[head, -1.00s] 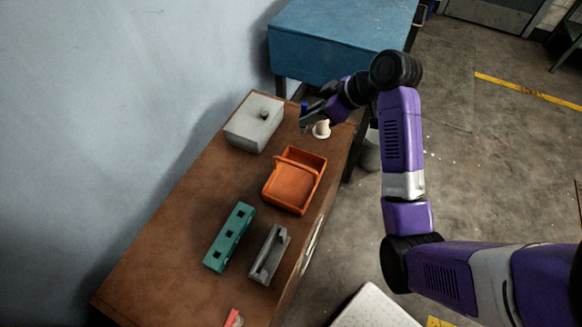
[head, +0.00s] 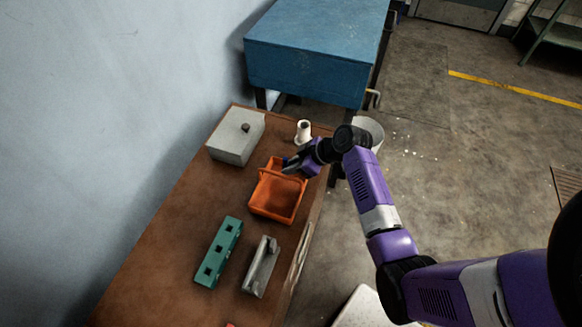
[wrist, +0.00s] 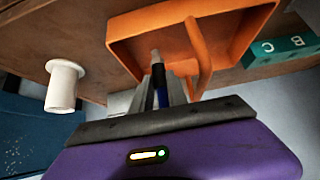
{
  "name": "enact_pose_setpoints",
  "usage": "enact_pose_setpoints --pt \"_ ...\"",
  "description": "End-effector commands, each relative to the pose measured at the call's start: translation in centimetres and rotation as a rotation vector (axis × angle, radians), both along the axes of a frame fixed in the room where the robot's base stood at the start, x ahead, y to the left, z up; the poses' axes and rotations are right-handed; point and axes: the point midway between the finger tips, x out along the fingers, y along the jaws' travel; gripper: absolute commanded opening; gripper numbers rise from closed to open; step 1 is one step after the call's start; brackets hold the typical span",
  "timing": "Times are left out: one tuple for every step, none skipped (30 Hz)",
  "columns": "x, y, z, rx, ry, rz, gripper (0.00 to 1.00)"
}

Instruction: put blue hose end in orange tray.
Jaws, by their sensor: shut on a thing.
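My gripper (head: 290,167) is shut on the blue hose end, a slim piece with a dark body and a pale tip. The hose end (wrist: 158,78) shows between the fingers in the wrist view, its tip pointing toward the tray. In the head view only a small blue bit of it shows at the fingers. The orange tray (head: 275,211) with its raised handle sits on the brown bench. The gripper is at the tray's far right part, with the fingertips over its far edge. The tray also fills the top of the wrist view (wrist: 130,45). Exact height above the tray is unclear.
A white flanged spool (head: 304,131) stands just beyond the gripper. A grey lidded box (head: 235,142) is at the back left. A teal block (head: 219,254) and a grey holder (head: 260,268) lie nearer. A blue cabinet (head: 315,60) stands behind the bench (head: 165,255).

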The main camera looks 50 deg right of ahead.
Motion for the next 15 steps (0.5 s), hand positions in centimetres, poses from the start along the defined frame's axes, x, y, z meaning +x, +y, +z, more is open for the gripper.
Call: enact_pose_setpoints --pt "-0.01 -0.02 -0.49 0.0 0.0 0.0 0.0" --pt "-0.01 -0.02 -0.73 0.0 0.0 0.0 0.0" --pt "0.01 -0.01 -0.92 -0.001 0.0 -0.001 0.0" --pt "0.01 -0.01 -0.99 -0.001 0.0 0.0 0.0" --pt "0.02 -0.01 -1.01 -0.001 -0.001 0.0 0.0" --pt "0.02 -0.01 -1.0 -0.001 -0.001 0.0 0.0" --pt "0.03 0.0 -1.0 -0.001 -0.001 0.0 0.0" --pt "0.03 0.0 -0.98 -0.001 -0.001 0.0 0.0" --pt "0.03 0.0 -0.98 -0.001 -0.001 0.0 0.0" --pt "0.03 0.0 -0.98 -0.001 -0.001 0.0 0.0" --pt "0.03 0.0 -1.01 -0.001 -0.001 0.0 0.0" --pt "0.03 0.0 -1.12 -0.001 -0.001 0.0 0.0" --pt "0.03 0.0 -1.23 -0.001 -0.001 0.0 0.0" --pt "0.03 0.0 -1.18 -0.001 -0.001 0.0 0.23" --pt "0.02 -0.01 -1.14 -0.001 -0.001 0.0 0.31"
